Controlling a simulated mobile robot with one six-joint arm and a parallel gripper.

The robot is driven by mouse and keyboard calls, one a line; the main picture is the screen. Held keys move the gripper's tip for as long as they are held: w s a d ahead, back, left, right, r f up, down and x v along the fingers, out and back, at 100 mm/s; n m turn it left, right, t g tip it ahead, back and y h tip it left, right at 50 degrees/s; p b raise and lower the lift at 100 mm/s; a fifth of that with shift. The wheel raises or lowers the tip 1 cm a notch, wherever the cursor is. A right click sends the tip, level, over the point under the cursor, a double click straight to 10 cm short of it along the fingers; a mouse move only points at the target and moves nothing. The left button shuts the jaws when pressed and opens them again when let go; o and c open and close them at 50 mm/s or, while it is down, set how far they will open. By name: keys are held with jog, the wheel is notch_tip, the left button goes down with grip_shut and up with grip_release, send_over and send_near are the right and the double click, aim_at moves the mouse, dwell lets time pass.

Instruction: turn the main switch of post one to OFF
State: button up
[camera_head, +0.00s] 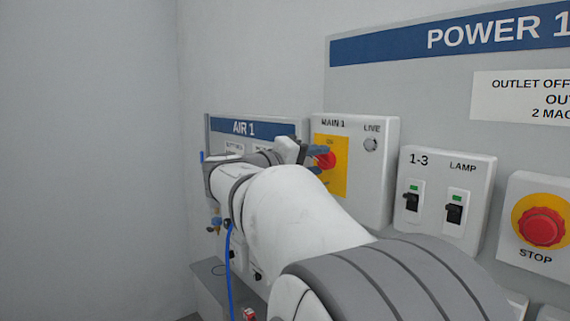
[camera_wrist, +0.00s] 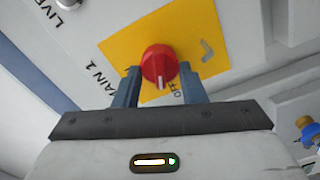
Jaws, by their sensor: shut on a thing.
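The main switch is a red rotary knob (camera_head: 326,160) on a yellow plate (camera_head: 331,182), on a white box (camera_head: 374,190) labelled MAIN 1 in the head view. In the wrist view, my gripper (camera_wrist: 160,82) is shut on the red knob (camera_wrist: 159,62), one blue-grey finger on each side. The knob's white pointer line faces the bottom of the wrist view, close beside the printed OFF. Another mark on the yellow plate (camera_wrist: 125,48) is too blurred to read. My arm hides part of the box in the head view.
An AIR 1 panel (camera_head: 275,127) is left of the box, partly behind my arm. To the right are a box with two black switches (camera_head: 447,170) and a red STOP button (camera_head: 542,227). A blue hose (camera_head: 227,260) hangs below my wrist. Bare wall lies far left.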

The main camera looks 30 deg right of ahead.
jog(key=shift+n+p, duration=0.3)
jog(key=shift+n, duration=1.8)
jog(key=o, duration=0.6)
jog(key=shift+s+d, duration=0.1)
jog(key=shift+d, duration=0.05)
jog(key=shift+o, duration=0.9)
jog(key=shift+d+f, duration=0.1)
jog(key=shift+d, duration=0.05)
jog(key=shift+o, duration=1.1)
jog(key=shift+f, duration=0.15)
